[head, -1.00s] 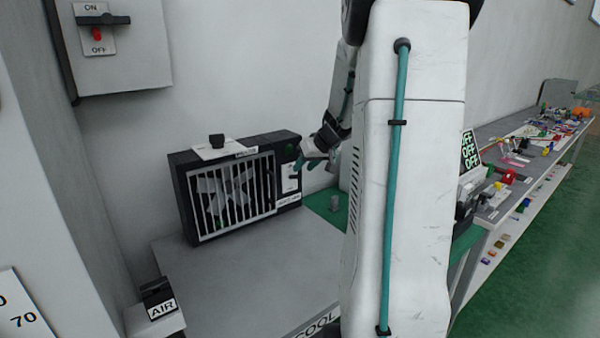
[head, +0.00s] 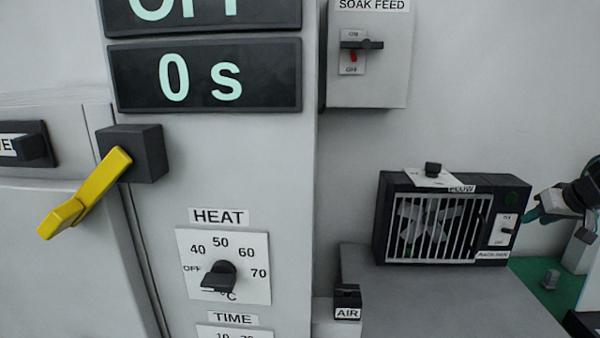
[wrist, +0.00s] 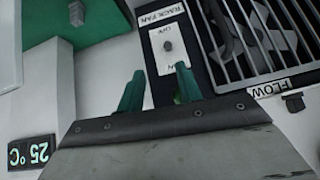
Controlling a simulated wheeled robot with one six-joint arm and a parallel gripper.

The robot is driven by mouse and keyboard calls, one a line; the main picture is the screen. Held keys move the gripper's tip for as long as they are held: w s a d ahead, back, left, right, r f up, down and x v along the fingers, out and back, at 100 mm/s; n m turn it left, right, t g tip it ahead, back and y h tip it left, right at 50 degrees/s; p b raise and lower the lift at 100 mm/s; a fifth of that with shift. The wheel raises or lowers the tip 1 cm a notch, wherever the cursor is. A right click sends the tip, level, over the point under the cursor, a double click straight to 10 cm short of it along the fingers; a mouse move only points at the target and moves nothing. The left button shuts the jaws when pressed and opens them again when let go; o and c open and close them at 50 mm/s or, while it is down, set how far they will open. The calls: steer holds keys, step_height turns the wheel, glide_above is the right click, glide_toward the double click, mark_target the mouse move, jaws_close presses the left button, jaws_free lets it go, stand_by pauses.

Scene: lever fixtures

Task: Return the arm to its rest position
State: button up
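My gripper (head: 532,214) is at the right edge of the head view, close to the rack fan's switch plate (head: 504,230). In the wrist view my gripper (wrist: 160,85) has its two teal fingers apart with nothing between them. The white switch plate (wrist: 170,50) labelled RACK FAN lies just beyond the fingertips, and I cannot tell whether they touch it. The fan unit (head: 384,215) is a black box with a white grille on the grey bench. Most of my arm is outside the head view.
A yellow lever (head: 90,190), a HEAT dial (head: 220,278) and a display reading 0 s (head: 205,77) are at the left. A SOAK FEED switch box (head: 385,75) is on the wall. An AIR switch (head: 347,300) stands at the bench's left. A 25 °C display (wrist: 30,152) shows in the wrist view.

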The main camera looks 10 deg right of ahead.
steer(key=s+d+r+h, duration=0.2)
steer(key=d+r+h, duration=0.1)
steer(key=d+h, duration=0.25)
steer(key=s+a+r+m+g+h, duration=0.2)
steer(key=s+a+g+h, duration=0.15)
steer(key=s+a, duration=0.2)
steer(key=s+a+f+n+g+y, duration=0.1)
steer(key=s+a+y, duration=0.2)
steer(key=a, duration=1)
steer(key=s+a+f+n+g+y, duration=0.1)
steer(key=s+a+y, duration=0.3)
steer(key=a, duration=0.9)
steer(key=s+a+f+n+g+y, duration=0.1)
steer(key=s+a+n+y, duration=0.2)
steer(key=s+a, duration=0.4)
steer(key=a, duration=0.6)
steer(key=shift+s+a+y, duration=0.2)
steer(key=shift+a+y, duration=0.1)
